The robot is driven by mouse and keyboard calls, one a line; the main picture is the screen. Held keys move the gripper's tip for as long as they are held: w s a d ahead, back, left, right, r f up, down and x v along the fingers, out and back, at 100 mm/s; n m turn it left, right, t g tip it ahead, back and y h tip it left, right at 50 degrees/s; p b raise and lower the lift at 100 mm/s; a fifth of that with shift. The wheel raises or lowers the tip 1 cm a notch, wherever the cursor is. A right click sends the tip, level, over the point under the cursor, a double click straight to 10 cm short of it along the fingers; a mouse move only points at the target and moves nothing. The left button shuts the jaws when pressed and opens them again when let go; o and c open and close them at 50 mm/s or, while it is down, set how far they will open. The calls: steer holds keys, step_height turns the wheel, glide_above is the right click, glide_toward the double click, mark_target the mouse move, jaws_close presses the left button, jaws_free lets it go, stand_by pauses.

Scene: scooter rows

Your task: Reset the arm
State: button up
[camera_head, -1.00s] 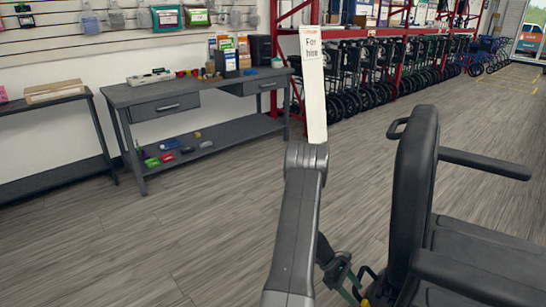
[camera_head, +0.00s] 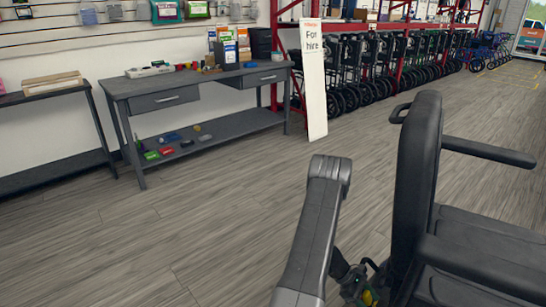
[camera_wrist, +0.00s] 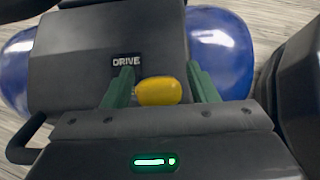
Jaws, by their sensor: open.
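My gripper (camera_wrist: 164,86) is open in the wrist view, with its two green fingers apart. A yellow rounded knob or lever (camera_wrist: 160,92) shows between the fingers, nearer the left one; I cannot tell if they touch. Behind it is a dark scooter panel (camera_wrist: 80,60) with a white "DRIVE" label (camera_wrist: 126,61). In the head view my gripper (camera_head: 358,280) is low, beside the black scooter seat (camera_head: 416,180), and partly hidden by it. My grey arm link (camera_head: 315,235) rises left of the seat.
Blue rounded scooter parts (camera_wrist: 220,50) flank the dark panel. A grey workbench (camera_head: 190,92) with small items stands against the wall. A white "For hire" sign (camera_head: 315,95) leans by red racking. Rows of scooters or walkers (camera_head: 390,60) line the back. The floor left of my arm is clear.

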steer(key=w+a+f+g+h+b, duration=0.2)
steer(key=w+a, duration=0.7)
steer(key=a, duration=0.5)
steer(key=f+g+h, duration=0.1)
steer(key=g+h, duration=0.1)
steer(key=h, duration=0.1)
steer(key=shift+a+f+h+b, duration=0.15)
steer(key=shift+a+h+b, duration=0.15)
steer(key=shift+h+b, duration=0.1)
steer(key=shift+w, duration=0.1)
